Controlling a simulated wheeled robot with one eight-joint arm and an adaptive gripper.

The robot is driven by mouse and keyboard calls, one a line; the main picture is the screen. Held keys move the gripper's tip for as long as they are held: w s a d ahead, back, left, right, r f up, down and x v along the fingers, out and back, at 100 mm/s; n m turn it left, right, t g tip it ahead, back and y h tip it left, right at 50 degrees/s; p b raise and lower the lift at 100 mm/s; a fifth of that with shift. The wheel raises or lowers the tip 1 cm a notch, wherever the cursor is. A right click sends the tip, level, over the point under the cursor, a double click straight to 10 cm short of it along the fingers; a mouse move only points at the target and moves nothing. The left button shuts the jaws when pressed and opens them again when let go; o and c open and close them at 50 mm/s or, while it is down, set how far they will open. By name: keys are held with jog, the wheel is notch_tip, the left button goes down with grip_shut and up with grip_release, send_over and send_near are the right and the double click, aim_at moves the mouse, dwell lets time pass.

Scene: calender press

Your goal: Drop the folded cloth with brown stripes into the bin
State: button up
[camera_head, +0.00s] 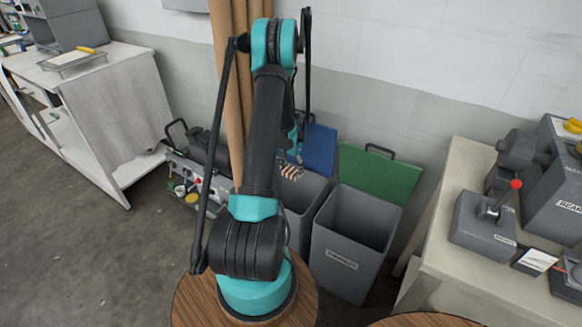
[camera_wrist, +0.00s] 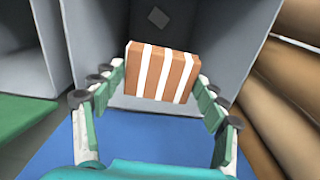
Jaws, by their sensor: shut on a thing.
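The folded cloth (camera_wrist: 152,76), brown with white stripes, is between the fingertips of my gripper (camera_wrist: 160,80) in the wrist view. My gripper is shut on it by its sides. In the head view the striped cloth (camera_head: 291,172) shows small beside my arm, at the top of the grey bin with the blue lid (camera_head: 307,188). That bin's open grey interior (camera_wrist: 225,55) lies beyond the cloth in the wrist view. My arm hides part of this bin and most of the gripper in the head view. A second grey bin (camera_head: 350,240) stands open to its right.
The blue lid (camera_head: 320,148) and green lid (camera_head: 380,172) stand open behind the bins. Tall brown rolls (camera_head: 228,80) stand left of the bins. A bench with grey machines (camera_head: 485,225) is at right, and a white cabinet (camera_head: 105,125) at left.

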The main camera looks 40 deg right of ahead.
aim_at(291, 171)
jog(key=o, duration=1.2)
jog(key=shift+r, duration=0.1)
notch_tip(291, 171, up, 12)
dwell(0.3)
